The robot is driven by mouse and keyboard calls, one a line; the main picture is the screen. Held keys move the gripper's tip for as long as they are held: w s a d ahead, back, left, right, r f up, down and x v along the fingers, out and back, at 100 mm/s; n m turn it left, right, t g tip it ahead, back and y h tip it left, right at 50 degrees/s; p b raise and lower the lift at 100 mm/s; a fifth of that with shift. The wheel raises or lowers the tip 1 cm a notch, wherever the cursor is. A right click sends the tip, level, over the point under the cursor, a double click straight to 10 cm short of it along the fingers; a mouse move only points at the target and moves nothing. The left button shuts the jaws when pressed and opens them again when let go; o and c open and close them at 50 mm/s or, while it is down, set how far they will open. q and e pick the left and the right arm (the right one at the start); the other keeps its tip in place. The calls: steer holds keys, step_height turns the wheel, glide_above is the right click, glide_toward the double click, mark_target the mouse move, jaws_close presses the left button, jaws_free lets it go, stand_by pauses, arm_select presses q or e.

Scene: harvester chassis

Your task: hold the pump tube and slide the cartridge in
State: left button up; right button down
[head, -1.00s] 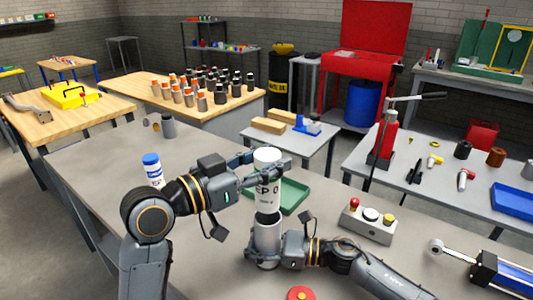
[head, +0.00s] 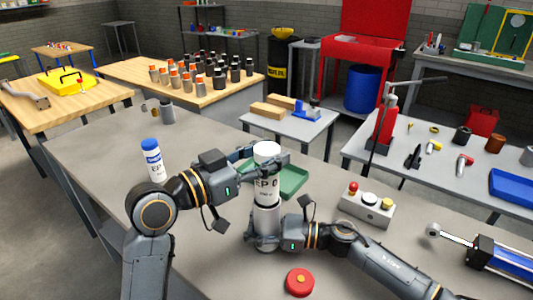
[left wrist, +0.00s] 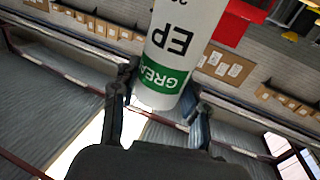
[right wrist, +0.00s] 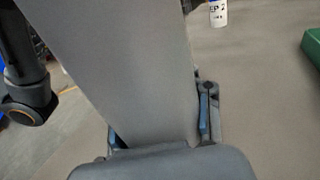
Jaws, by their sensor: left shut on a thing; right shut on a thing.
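A white cartridge (head: 266,188) with black "EP" lettering stands upright above the grey metal pump tube (head: 266,219). Its lower end meets the tube's mouth; I cannot tell how far inside it is. My left gripper (head: 268,158) is shut on the cartridge near its upper end. In the left wrist view the cartridge (left wrist: 180,40) shows a green band between the fingers. My right gripper (head: 263,240) is shut on the lower part of the upright tube. The tube (right wrist: 125,60) fills much of the right wrist view.
A blue-capped white bottle (head: 153,163) stands on the bench at left. A green tray (head: 291,183) lies behind the tube. A button box (head: 368,208) is at right, a red round part (head: 300,282) in front. A blue cylinder part (head: 500,262) lies at far right.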

mark_target(257, 186)
arm_select(q)
steer(key=shift+f, duration=3.25)
stand_by(4.8)
